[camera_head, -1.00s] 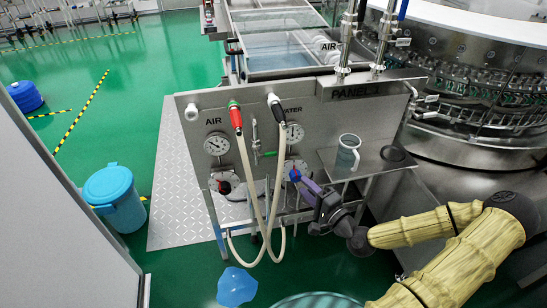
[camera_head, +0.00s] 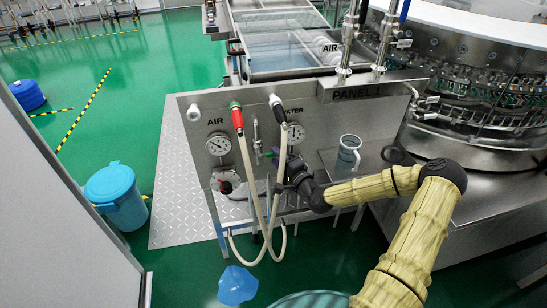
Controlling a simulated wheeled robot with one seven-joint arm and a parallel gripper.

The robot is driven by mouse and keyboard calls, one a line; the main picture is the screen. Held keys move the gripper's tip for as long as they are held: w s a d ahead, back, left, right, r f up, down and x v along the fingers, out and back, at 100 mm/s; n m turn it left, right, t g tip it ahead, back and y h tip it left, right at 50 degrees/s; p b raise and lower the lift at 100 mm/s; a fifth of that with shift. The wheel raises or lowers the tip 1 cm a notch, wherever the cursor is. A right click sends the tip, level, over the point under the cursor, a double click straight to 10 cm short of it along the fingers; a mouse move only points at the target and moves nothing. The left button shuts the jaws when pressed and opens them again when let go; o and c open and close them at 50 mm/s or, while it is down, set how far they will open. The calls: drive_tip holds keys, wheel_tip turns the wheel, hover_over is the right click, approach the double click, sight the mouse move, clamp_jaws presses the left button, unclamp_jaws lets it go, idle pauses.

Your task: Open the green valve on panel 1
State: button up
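Panel 1 (camera_head: 352,110) is an upright steel plate with the label "PANEL 1" at its top right. The green valve (camera_head: 267,154) is a small green handle on a thin vertical pipe, between the AIR gauge (camera_head: 219,144) and the WATER gauge (camera_head: 296,133).
Two pale hoses (camera_head: 248,190) hang from a red connector (camera_head: 237,118) and a black connector (camera_head: 277,106), close to my gripper. A metal mug (camera_head: 348,153) stands on a small shelf at the right. A blue bin (camera_head: 116,194) stands at the left.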

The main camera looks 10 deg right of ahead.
drive_tip(key=shift+w+a, duration=0.3)
drive_tip(key=shift+w, duration=0.05)
drive_tip(key=shift+a, duration=0.1)
